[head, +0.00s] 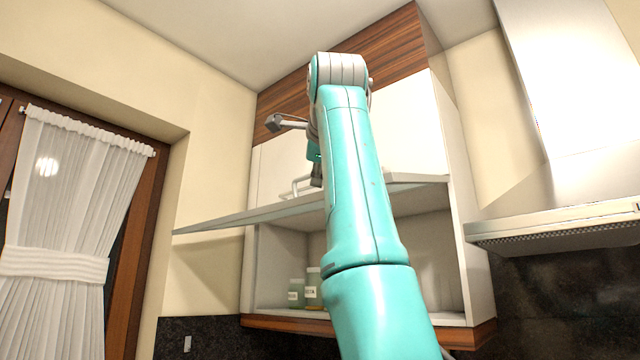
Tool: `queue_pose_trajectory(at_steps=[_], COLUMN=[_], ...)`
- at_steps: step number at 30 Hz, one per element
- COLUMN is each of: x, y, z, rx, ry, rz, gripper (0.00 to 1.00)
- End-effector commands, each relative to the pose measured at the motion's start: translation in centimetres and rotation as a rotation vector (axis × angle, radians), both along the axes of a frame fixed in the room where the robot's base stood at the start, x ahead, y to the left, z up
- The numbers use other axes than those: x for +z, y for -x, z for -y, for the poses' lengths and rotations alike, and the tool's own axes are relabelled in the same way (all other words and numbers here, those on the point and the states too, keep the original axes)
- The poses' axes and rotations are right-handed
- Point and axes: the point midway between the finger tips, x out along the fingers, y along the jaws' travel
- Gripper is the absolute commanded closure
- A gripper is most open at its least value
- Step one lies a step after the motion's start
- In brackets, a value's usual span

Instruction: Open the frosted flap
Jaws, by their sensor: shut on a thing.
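The frosted flap (245,216) is swung up and out from the wall cabinet (470,230). It stands close to level, seen nearly edge-on, with the compartment below it exposed. A pale bar handle (292,188) shows on its upper side. My gripper (316,180) is at this handle, just above the flap, and is shut on it. My arm hides part of the gripper, the handle's right part and the middle of the flap.
Small labelled jars (313,288) stand inside the open compartment. A range hood (560,228) juts out at the right. A curtained window (70,210) is at the left. Free air lies left of the cabinet, in front of the cream wall.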

Motion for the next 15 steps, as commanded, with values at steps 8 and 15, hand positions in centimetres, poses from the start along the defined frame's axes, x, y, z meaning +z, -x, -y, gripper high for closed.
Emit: queue_pose_trajectory(at_steps=[8, 15], x=[0.08, 0.04], y=[-0.04, -0.06], z=[-0.03, -0.03], rx=[0.000, 0.000], ry=[0.000, 0.000], rz=[0.000, 0.000], gripper=[1.00, 0.75])
